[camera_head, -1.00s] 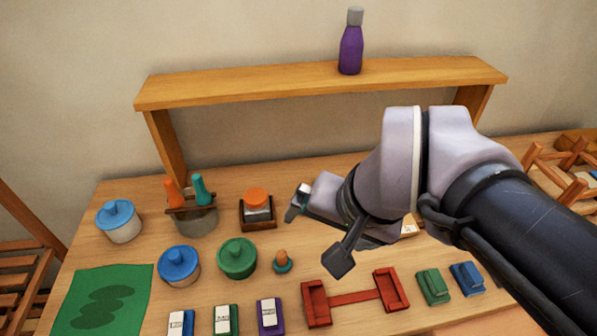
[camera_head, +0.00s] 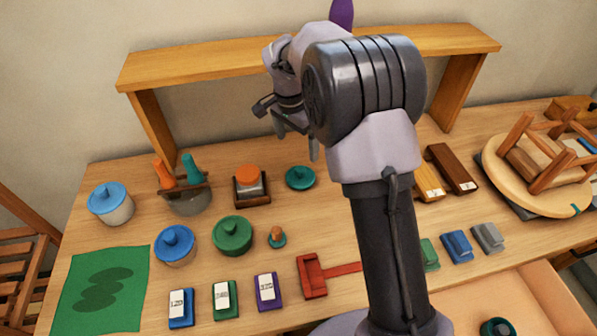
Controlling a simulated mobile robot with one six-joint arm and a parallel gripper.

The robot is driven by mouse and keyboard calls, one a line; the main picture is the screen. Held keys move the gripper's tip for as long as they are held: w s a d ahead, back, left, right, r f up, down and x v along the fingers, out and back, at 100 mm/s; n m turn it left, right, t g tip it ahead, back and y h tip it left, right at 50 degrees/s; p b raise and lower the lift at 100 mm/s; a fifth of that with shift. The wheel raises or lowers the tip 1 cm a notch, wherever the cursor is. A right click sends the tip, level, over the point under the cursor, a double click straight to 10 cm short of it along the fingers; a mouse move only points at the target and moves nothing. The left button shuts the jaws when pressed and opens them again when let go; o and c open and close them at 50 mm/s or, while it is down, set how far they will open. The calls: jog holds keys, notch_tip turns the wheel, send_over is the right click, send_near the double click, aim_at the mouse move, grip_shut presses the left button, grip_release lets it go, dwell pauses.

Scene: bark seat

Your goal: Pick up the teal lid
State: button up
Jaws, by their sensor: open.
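The teal lid (camera_head: 300,178), a flat round disc with a knob, lies on the table right of the orange-topped jar in the wooden holder. My gripper (camera_head: 296,143) is open and empty, fingers pointing down. In the picture it shows just above the lid, apart from it; the exact height gap is hard to judge. A similar green lid (camera_head: 232,233) sits on a pot nearer the front.
A wooden shelf (camera_head: 200,66) spans the back, behind my gripper. The orange-topped jar (camera_head: 249,181) and a pot of orange and teal tools (camera_head: 188,201) stand to the left. Blue-lidded pots (camera_head: 111,204) (camera_head: 175,246) and a small peg (camera_head: 277,238) are nearby.

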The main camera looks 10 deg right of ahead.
jog(key=b, duration=0.2)
send_over(300, 169)
jog(key=f, duration=0.7)
jog(key=shift+a, duration=0.2)
jog(key=f+b, duration=0.1)
jog(key=f, duration=0.3)
jog(key=f+b, duration=0.1)
jog(key=f, duration=0.1)
jog(key=shift+w+d+b, duration=0.15)
jog(key=shift+d+b, duration=0.15)
jog(key=shift+b, duration=0.05)
jog(key=shift+r, duration=0.15)
jog(key=shift+c, duration=1.1)
jog(key=c, duration=1.1)
